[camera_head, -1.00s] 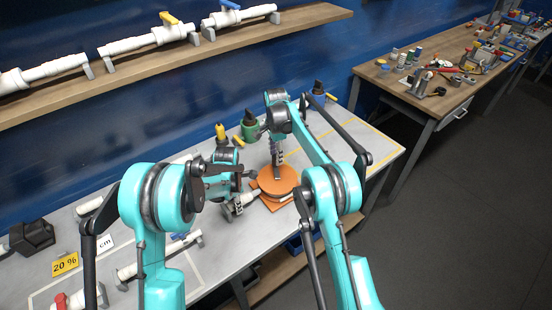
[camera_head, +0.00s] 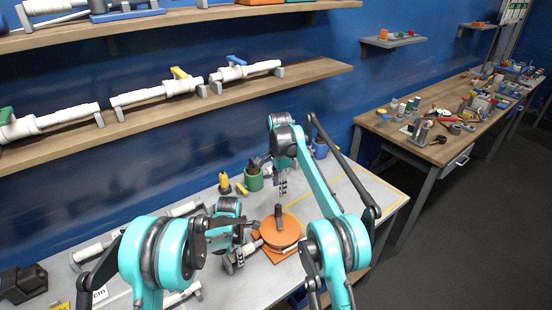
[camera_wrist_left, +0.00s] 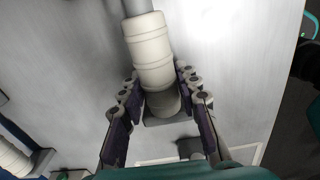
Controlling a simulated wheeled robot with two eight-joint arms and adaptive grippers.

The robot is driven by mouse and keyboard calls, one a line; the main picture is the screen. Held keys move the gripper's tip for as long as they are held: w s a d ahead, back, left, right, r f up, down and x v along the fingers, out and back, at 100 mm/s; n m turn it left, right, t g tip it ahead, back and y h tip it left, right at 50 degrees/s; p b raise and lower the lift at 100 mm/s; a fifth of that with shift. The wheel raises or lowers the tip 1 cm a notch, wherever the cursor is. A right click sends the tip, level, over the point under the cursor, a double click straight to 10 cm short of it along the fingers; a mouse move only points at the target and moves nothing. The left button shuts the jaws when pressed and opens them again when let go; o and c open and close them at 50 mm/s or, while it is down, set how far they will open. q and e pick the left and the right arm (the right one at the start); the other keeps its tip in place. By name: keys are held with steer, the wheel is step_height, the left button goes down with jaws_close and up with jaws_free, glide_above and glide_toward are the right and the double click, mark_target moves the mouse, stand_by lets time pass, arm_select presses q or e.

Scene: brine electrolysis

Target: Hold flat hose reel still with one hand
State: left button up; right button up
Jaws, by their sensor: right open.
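The flat hose reel (camera_head: 290,235) is an orange disc on an orange base on the grey workbench, in the head view. A dark upright knob stands on its top. My right gripper (camera_head: 283,190) is open and empty, above the reel and apart from it. My left gripper (camera_head: 240,258) is low at the reel's left side, by a white hose end. In the left wrist view its fingers (camera_wrist_left: 158,85) lie on both sides of a ribbed white fitting (camera_wrist_left: 150,50). Whether they grip it cannot be made out.
White pipes with valves rest on the wall shelf (camera_head: 160,117) above. A second bench (camera_head: 440,150) with many small parts is at right. The bench's right end is mostly clear.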

arm_select(q)
steer(key=shift+o, duration=1)
step_height(320, 180, up, 12)
